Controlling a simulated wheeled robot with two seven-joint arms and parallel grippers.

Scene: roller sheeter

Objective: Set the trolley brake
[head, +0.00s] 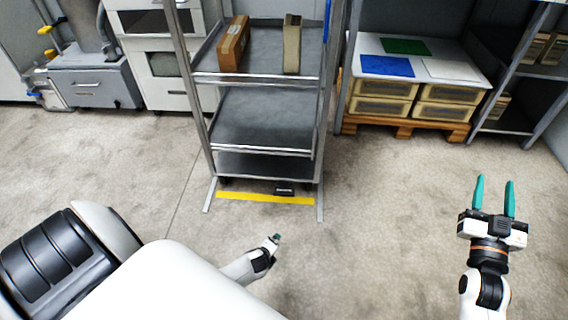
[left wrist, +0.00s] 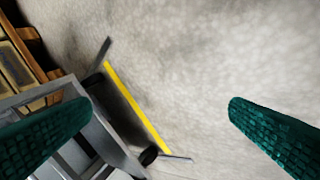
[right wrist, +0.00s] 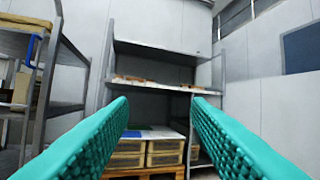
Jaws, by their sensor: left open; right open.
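The grey metal trolley (head: 262,115) stands upright with several shelves, at the centre of the head view. A small black pedal-like piece (head: 284,190) sits low at its front, just behind a yellow floor stripe (head: 262,199). My left gripper (head: 275,238) is low over the floor in front of the stripe, apart from the trolley. The left wrist view shows its green fingers spread and empty, with the trolley's base and stripe (left wrist: 138,108) beyond them; the pedal cannot be made out clearly there. My right gripper (head: 495,184) is open and empty at the right, far from the trolley.
A brown box (head: 231,44) and a tan box (head: 292,45) stand on the trolley's upper shelf. Cream crates (head: 384,108) on a wooden pallet (head: 405,128) are behind right, beside a shelf rack (head: 508,80). Floor in front of the trolley is clear.

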